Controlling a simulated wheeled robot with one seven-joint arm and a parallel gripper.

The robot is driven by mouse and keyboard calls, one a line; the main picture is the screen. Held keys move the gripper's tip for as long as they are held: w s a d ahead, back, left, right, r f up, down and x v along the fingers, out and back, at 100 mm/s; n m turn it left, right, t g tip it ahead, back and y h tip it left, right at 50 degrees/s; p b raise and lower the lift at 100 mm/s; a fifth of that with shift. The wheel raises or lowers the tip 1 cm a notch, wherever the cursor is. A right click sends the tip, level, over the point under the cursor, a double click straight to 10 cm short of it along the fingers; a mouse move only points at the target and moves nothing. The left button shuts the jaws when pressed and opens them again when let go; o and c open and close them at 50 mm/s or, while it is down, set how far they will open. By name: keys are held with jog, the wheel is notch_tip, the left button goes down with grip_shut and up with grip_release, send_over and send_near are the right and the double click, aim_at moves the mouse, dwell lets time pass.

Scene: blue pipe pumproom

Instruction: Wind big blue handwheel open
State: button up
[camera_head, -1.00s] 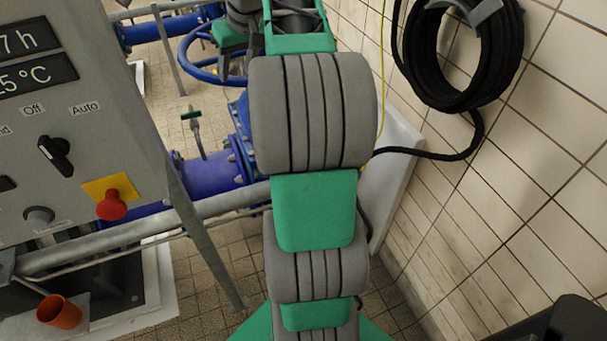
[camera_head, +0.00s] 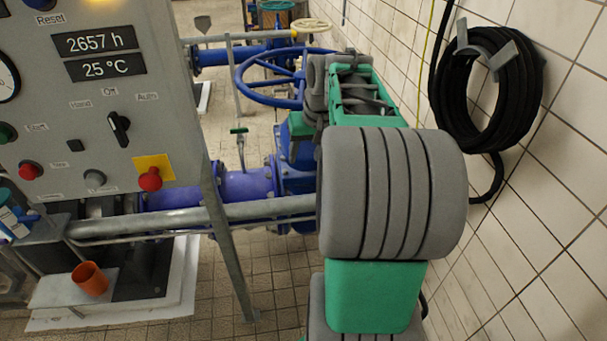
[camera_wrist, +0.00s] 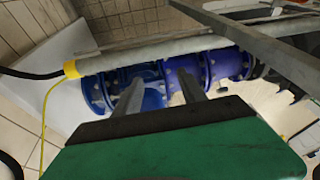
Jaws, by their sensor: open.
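The big blue handwheel (camera_head: 262,99) lies roughly level on top of a blue valve in the head view, left of my raised arm. My arm's grey and green links hide part of its right side and much of the valve body below. In the wrist view my gripper (camera_wrist: 160,92) shows two grey fingers apart, with nothing between them. Behind them are blue flanged pipes (camera_wrist: 185,75); the handwheel cannot be made out there. In the head view my fingertips cannot be clearly seen, so their distance from the wheel is unclear.
A grey control panel (camera_head: 95,110) on a metal frame stands at the left. A grey pipe (camera_head: 270,207) crosses low in front of the valve. A tiled wall with a coiled black hose (camera_head: 490,90) bounds the right. A cream handwheel (camera_head: 312,25) is farther back.

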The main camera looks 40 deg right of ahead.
jog(key=shift+g, duration=0.4)
jog(key=s+a+f, duration=0.3)
jog(key=shift+a, duration=0.2)
jog(key=shift+a, duration=0.1)
